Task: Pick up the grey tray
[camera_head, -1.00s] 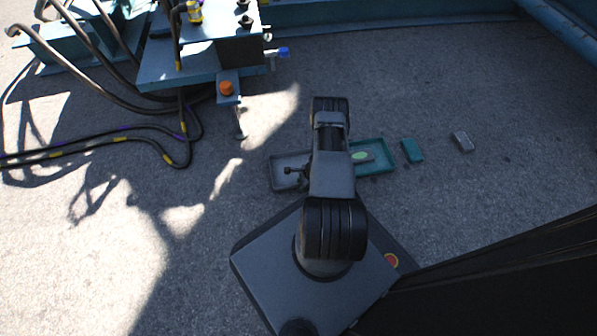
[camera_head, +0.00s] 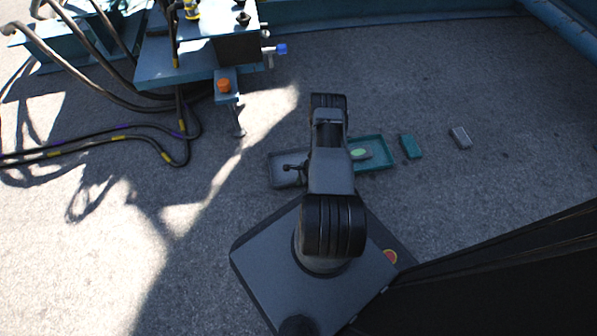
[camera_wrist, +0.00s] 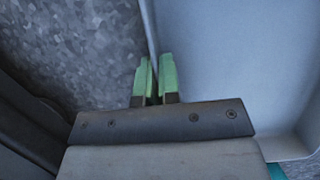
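The grey tray (camera_head: 284,183) lies on the ground left of my arm in the head view, partly covered by the arm. In the wrist view its pale grey inside (camera_wrist: 235,60) fills the right side. Its near wall runs down between my gripper's green fingertips (camera_wrist: 155,80). The fingers are close together, with the wall edge pinched between them. The head view hides my fingertips behind the arm. A small dark shape shows over the tray in the head view; I cannot tell what it is.
A green tray (camera_head: 379,164) with a light green item lies right of the arm. A teal block (camera_head: 411,147) and a grey block (camera_head: 460,138) lie further right on open ground. A blue machine frame with an orange knob (camera_head: 224,86) and cables (camera_head: 150,128) stands at the upper left.

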